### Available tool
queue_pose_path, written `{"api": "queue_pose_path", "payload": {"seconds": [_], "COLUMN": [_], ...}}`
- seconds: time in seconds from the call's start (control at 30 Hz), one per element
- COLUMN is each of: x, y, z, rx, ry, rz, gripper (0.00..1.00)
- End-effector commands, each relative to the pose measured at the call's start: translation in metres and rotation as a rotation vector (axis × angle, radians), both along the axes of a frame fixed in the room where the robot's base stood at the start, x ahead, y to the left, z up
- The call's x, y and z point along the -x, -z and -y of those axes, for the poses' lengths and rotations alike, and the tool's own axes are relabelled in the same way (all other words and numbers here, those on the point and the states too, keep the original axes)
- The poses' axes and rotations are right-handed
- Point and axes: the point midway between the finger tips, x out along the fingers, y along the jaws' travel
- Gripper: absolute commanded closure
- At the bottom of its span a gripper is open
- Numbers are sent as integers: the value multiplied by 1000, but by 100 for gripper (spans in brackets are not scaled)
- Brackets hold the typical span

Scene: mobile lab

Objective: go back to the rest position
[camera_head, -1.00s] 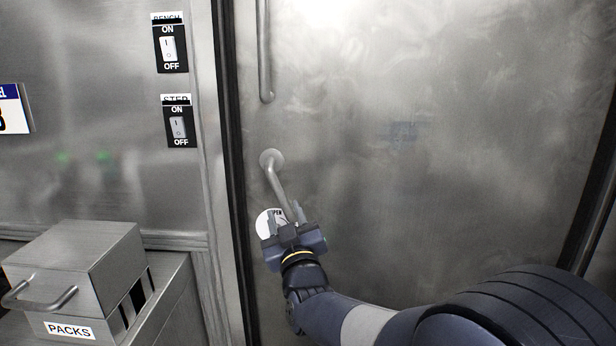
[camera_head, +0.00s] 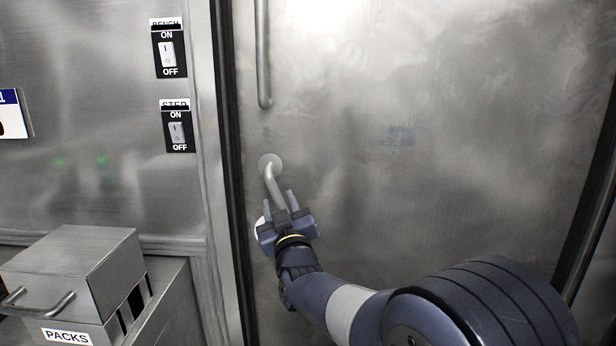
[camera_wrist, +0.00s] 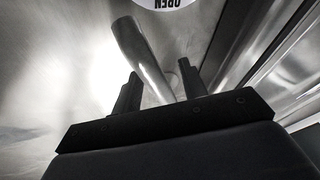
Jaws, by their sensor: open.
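My gripper (camera_head: 279,201) is in front of the steel door (camera_head: 430,170), just below and in front of its lever handle (camera_head: 273,184). Its two fingers are apart, and no object is held between them. In the wrist view my gripper (camera_wrist: 158,88) shows its fingers spread, with the handle (camera_wrist: 143,55) beyond and partly between them. I cannot tell whether they touch it. The round OPEN label (camera_wrist: 165,3) is cut off at the top of the wrist view; in the head view my gripper mostly hides it.
A long vertical bar (camera_head: 263,55) is on the door above the lever. Left of the door frame are the BENCH switch (camera_head: 168,53) and STEP switch (camera_head: 177,130). A metal PACKS box (camera_head: 75,265) with a handle stands at lower left. The door's right side is clear.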

Motion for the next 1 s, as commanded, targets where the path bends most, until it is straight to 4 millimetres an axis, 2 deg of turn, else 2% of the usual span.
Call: {"api": "queue_pose_path", "payload": {"seconds": [0.17, 0.7, 1.0], "x": [17, 101, 48], "y": [5, 31, 15], "z": [4, 27, 13], "rx": [-3, -3, -3], "ry": [-1, -3, 0], "rz": [-1, -2, 0], "gripper": [59, 59, 59]}}
